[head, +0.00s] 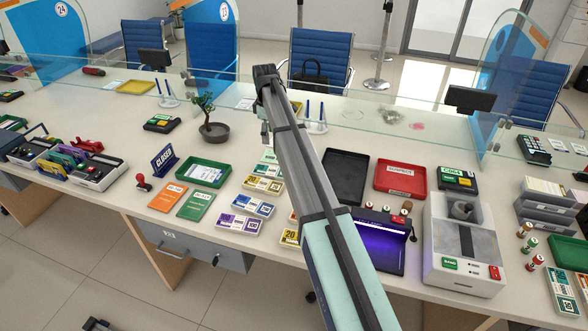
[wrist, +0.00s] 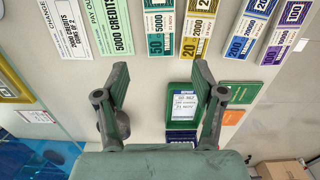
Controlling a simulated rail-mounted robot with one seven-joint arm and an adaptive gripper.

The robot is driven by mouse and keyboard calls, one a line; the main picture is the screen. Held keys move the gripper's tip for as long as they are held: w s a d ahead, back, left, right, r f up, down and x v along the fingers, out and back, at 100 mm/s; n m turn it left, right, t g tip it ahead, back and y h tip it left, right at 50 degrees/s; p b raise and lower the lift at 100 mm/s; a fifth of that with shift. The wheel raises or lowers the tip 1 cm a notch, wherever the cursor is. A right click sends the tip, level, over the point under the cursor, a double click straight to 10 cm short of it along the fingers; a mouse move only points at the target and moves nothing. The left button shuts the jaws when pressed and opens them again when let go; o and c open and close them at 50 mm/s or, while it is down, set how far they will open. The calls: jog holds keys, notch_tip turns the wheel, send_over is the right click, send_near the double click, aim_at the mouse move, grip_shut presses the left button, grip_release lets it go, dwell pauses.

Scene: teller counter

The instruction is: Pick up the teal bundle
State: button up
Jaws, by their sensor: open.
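The teal bundle (head: 269,157) lies flat on the counter at the back of a column of note bundles, right of the green tray, in the head view. In the wrist view the teal bundle (wrist: 158,22), marked 50, lies at the top, beyond my fingertips. My gripper (wrist: 158,72) is open and empty, its two fingers spread wide. The gap between them lines up roughly with the teal bundle, and nothing touches it. In the head view my gripper hangs above the counter behind the bundle, small and partly unclear.
A yellow bundle (wrist: 197,25) lies close beside the teal one; blue (wrist: 247,30) and purple (wrist: 287,32) bundles follow. A large green pay-out slip (wrist: 110,25) lies on its other side. The green tray (head: 203,172), potted plant (head: 214,131) and glass screen stand nearby.

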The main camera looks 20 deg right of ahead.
jog(key=p, duration=0.4)
send_over(272, 171)
jog(key=f, duration=1.1)
jog(key=shift+w+f, duration=0.2)
jog(key=shift+f, duration=0.2)
jog(key=shift+s+f+p, duration=0.15)
jog(key=shift+f+p, duration=0.85)
jog(key=shift+f, duration=1.7)
jog(key=c, duration=0.8)
